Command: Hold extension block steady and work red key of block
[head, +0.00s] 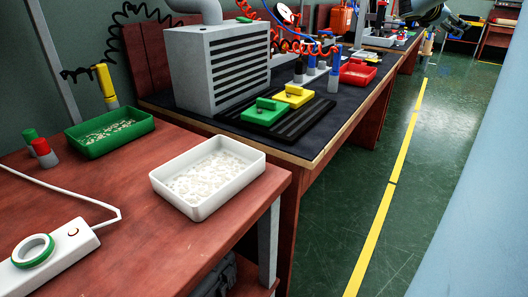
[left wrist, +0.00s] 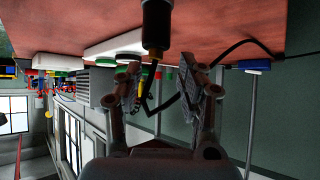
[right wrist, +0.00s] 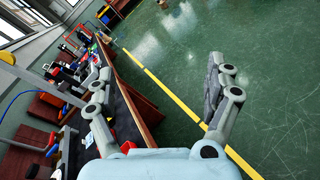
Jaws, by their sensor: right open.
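The white extension block (head: 62,258) lies at the lower left of the head view, partly cut off by the frame. Its small red-edged key (head: 73,232) is near the far end.
A white tray (head: 207,206) and a green tray (head: 75,137) stand on the near table. Red and green-topped pieces (head: 43,152) stand at the left. A white cable (head: 80,197) runs from the block. The green floor (head: 430,130) is clear.

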